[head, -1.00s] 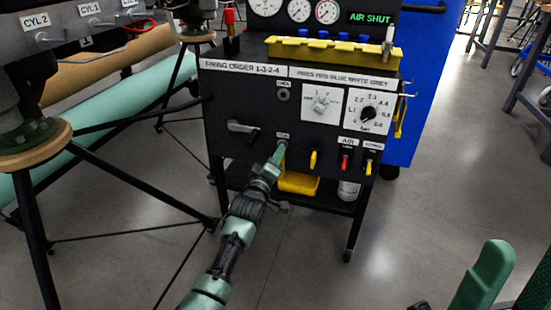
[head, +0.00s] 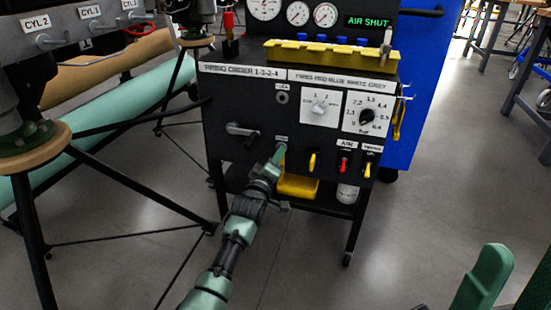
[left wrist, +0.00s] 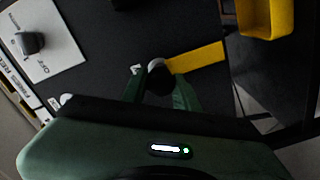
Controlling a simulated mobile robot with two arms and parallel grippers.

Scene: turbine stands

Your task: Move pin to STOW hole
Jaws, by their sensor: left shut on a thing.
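My left gripper (head: 279,155) is at the black panel, just under a small white label too small to read. In the left wrist view the gripper (left wrist: 160,88) is shut on the pin, whose grey round end (left wrist: 158,76) shows between the green fingers. A yellow strip (left wrist: 198,60) extends from beside it. Fingers and arm hide the pin in the head view, and I cannot tell how deep it sits. Above is another labelled hole (head: 282,98), empty; its label is too blurred to read. A green part at the lower right seems to be my right arm; its jaws cannot be made out.
A yellow bin (head: 298,185) sits below. Tripod stand legs (head: 130,182) stand left.

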